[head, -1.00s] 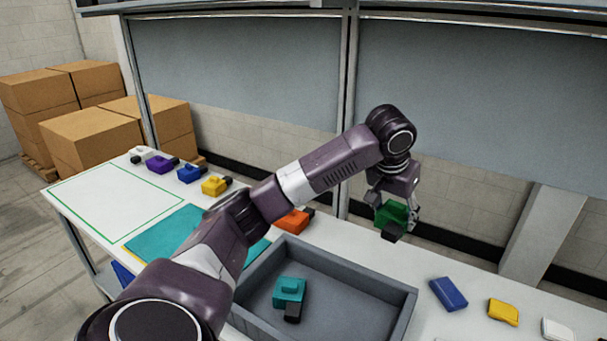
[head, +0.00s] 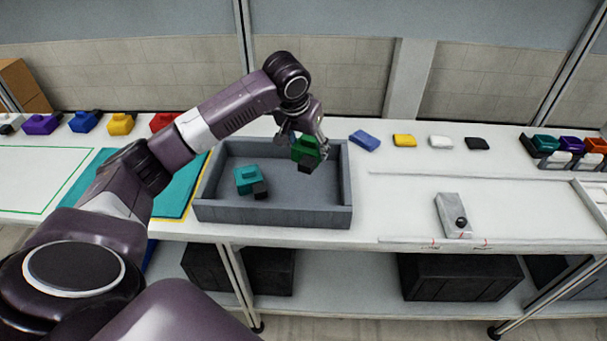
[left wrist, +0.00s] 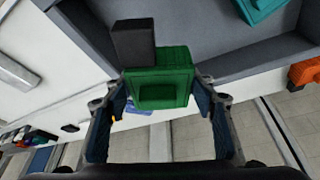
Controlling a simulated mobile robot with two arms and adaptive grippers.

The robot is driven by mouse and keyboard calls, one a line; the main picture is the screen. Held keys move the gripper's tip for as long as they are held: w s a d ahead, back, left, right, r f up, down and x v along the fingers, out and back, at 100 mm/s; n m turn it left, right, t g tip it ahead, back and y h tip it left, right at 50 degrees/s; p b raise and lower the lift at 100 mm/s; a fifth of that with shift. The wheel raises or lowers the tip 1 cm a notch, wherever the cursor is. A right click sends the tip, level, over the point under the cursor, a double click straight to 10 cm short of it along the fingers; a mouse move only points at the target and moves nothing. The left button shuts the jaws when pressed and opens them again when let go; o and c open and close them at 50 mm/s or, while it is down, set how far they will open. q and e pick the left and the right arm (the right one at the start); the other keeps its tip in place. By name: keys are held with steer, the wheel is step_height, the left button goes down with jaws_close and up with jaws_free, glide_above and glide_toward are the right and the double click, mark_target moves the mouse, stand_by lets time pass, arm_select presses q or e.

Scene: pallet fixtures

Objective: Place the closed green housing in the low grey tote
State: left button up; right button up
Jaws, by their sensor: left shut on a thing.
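The green housing (head: 305,147) with a black part at one end is held between the fingers of my left gripper (head: 304,140). In the left wrist view the green housing (left wrist: 160,78) sits between the two fingertips, with its black block (left wrist: 133,42) pointing away from the palm. In the head view the gripper and housing appear over the right rear part of the low grey tote (head: 275,216); the exact height is hard to tell. A teal housing (head: 247,178) with a black part lies inside the tote on the left. My right gripper is not in view.
Blue (head: 365,140), yellow (head: 404,140), white (head: 440,142) and black (head: 477,143) pieces lie in a row right of the tote. A grey fixture block (head: 453,214) stands further right. A teal mat (head: 188,196) lies left. The tote's right floor looks bare.

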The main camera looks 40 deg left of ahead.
mark_target(306, 160)
arm_select(q)
steer(key=f, duration=0.4)
steer(key=shift+s+a, duration=0.1)
steer(key=shift+s, duration=0.3)
step_height(306, 160, down, 3)
steer(key=shift+r+p, duration=0.1)
steer(key=shift+p, duration=0.25)
step_height(306, 160, down, 4)
steer(key=shift+r, duration=0.25)
steer(key=shift+f, duration=0.4)
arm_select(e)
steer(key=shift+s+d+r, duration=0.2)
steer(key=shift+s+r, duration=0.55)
arm_select(q)
steer(key=shift+p, duration=0.3)
steer(key=o, duration=1.2)
steer(key=shift+f, duration=0.1)
steer(key=shift+o, duration=0.5)
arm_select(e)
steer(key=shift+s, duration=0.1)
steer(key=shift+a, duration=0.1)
